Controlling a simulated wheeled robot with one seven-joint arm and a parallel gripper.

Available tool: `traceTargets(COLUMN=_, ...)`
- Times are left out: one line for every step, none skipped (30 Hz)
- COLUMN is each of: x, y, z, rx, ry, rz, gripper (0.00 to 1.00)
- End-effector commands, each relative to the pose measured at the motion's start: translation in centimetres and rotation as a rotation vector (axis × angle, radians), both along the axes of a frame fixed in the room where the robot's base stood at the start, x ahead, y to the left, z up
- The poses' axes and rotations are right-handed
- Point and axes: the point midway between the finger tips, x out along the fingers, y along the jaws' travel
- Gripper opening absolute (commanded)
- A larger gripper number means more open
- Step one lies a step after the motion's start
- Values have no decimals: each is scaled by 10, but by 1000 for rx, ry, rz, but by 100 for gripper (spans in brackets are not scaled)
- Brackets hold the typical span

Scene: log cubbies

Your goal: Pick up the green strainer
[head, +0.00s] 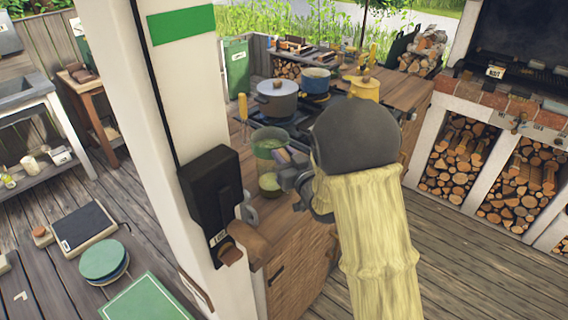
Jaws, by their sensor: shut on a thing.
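The green strainer (266,141) shows as a round, green-rimmed vessel just left of my gripper, above the wooden counter. My gripper (284,166) is shut on it at its right side. My arm and the dark round joint hide part of the jaws, so the exact grip point is not clear. A small pale green round thing (269,182) shows just below the strainer. Whether the two touch is not clear.
A grey lidded pot (277,98) and a blue pot (315,82) stand on the stove behind. A white post (172,130) with a black box (210,195) stands close on the left. Plank floor is open at right.

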Motion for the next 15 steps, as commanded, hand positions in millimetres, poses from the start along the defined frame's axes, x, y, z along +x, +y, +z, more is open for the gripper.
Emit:
traceTargets(x=0, y=0, z=12, rx=3, ry=-7, rz=1, gripper=2)
traceTargets(x=0, y=0, z=17, rx=3, ry=-7, rz=1, gripper=2)
traceTargets(x=0, y=0, z=24, rx=3, ry=-7, rz=0, gripper=2)
traceTargets(x=0, y=0, z=30, rx=4, ry=-8, rz=1, gripper=2)
traceTargets(x=0, y=0, z=35, rx=4, ry=-7, rz=0, gripper=2)
traceTargets(x=0, y=0, z=42, rx=3, ry=-7, rz=0, gripper=2)
traceTargets(x=0, y=0, z=46, rx=3, ry=-7, rz=0, gripper=2)
traceTargets(x=0, y=0, z=51, rx=3, ry=-7, rz=1, gripper=2)
traceTargets(x=0, y=0, z=56, rx=3, ry=-7, rz=1, gripper=2)
traceTargets(x=0, y=0, z=59, rx=2, ry=-5, rz=0, gripper=2)
traceTargets(x=0, y=0, z=62, rx=2, ry=-3, rz=0, gripper=2)
traceTargets(x=0, y=0, z=65, rx=2, ry=-3, rz=0, gripper=2)
traceTargets(x=0, y=0, z=66, rx=1, ry=-3, rz=0, gripper=2)
traceTargets(x=0, y=0, z=66, rx=1, ry=-2, rz=0, gripper=2)
traceTargets(x=0, y=0, z=67, rx=0, ry=-1, rz=0, gripper=2)
